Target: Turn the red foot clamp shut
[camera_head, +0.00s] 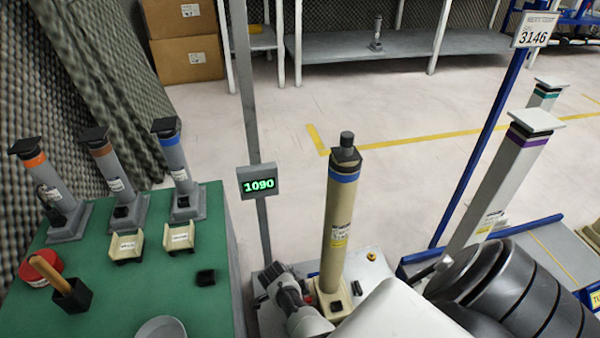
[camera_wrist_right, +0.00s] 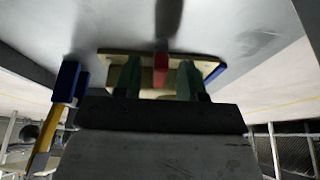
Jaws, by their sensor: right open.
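In the right wrist view, a small red piece (camera_wrist_right: 161,68), which looks like the foot clamp, shows against a tan plate (camera_wrist_right: 148,60) under a grey surface. My right gripper (camera_wrist_right: 160,84) is open, its two green fingertips apart on either side of the red piece. I cannot tell whether they touch it. In the head view, a tan post (camera_head: 340,220) with a blue band and a dark cap stands upright on a tan foot (camera_head: 328,302). No red clamp shows in the head view; my arm covers part of that area. My left gripper is not in view.
A green table (camera_head: 150,290) at left holds several grey posts, two small cream trays, a red round item (camera_head: 38,268) and a black holder. A display post (camera_head: 257,182) reads 1090. A purple-banded post (camera_head: 500,180) stands at right.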

